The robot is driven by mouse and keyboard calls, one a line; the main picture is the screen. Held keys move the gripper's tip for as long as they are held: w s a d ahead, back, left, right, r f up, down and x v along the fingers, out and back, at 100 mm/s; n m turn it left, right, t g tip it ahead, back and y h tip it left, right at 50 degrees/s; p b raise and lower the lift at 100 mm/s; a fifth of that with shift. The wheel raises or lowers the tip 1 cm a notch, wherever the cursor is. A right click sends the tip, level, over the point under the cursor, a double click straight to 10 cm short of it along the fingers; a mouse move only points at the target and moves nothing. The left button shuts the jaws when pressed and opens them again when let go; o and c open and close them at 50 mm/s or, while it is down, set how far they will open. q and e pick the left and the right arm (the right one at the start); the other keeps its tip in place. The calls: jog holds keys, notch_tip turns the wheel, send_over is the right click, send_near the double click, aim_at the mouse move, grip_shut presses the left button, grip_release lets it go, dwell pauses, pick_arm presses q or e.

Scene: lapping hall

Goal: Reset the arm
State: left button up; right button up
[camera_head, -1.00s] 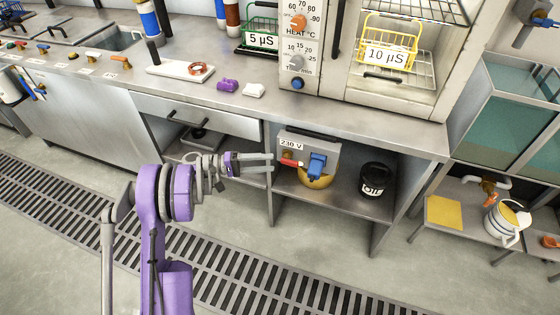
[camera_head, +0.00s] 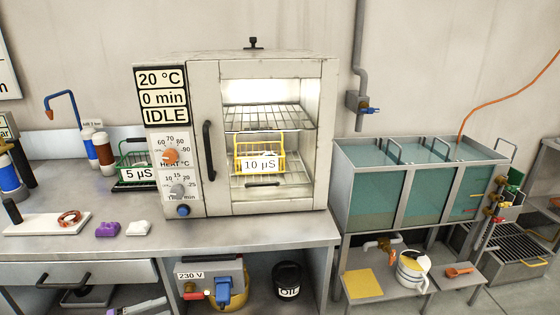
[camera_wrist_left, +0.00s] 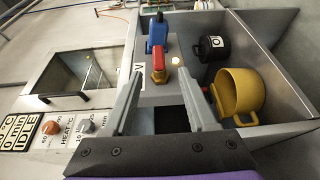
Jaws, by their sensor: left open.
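My left gripper (camera_head: 152,304) shows at the bottom edge of the head view, with most of the arm out of frame. In the left wrist view the left gripper (camera_wrist_left: 160,78) has its two grey fingers apart and holds nothing. Beyond the fingertips is the grey 230 V box (camera_head: 212,272), with a red handle (camera_wrist_left: 158,62) and a blue part (camera_wrist_left: 156,32). The red handle appears between the finger lines; its distance from them is hard to tell. My right gripper is in neither view.
A yellow mug (camera_wrist_left: 240,92) and a black oil pot (camera_head: 288,280) stand on the shelf near the box. The oven (camera_head: 240,130) stands on the bench above, reading IDLE, with a yellow basket (camera_head: 262,143) inside. Teal-sided tanks (camera_head: 425,190) stand at right.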

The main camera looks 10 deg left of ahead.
pick_arm(q)
jog(key=s+d+r+m+g+y, duration=0.1)
jog(key=s+d+g+y, duration=0.2)
jog(key=d, duration=0.7)
jog(key=s+d+g+y, duration=0.2)
jog(key=d+g+y, duration=0.1)
jog(key=d, duration=0.7)
jog(key=s+d+f+m+y, duration=0.1)
jog(key=s+m+y, duration=0.25)
jog(key=s, duration=0.65)
jog(key=s+d+f+m+y, duration=0.1)
jog(key=s+d+m+y, duration=0.15)
jog(key=s+y, duration=0.45)
notch_tip(320, 180, up, 24)
jog(key=s+a+t+h+p, duration=0.1)
jog(key=h+p, duration=0.1)
jog(key=p, duration=1.9)
jog(key=shift+a+r, duration=0.15)
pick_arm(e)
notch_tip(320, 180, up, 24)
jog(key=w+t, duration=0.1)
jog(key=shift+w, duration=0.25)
pick_arm(q)
jog(key=shift+s, duration=0.1)
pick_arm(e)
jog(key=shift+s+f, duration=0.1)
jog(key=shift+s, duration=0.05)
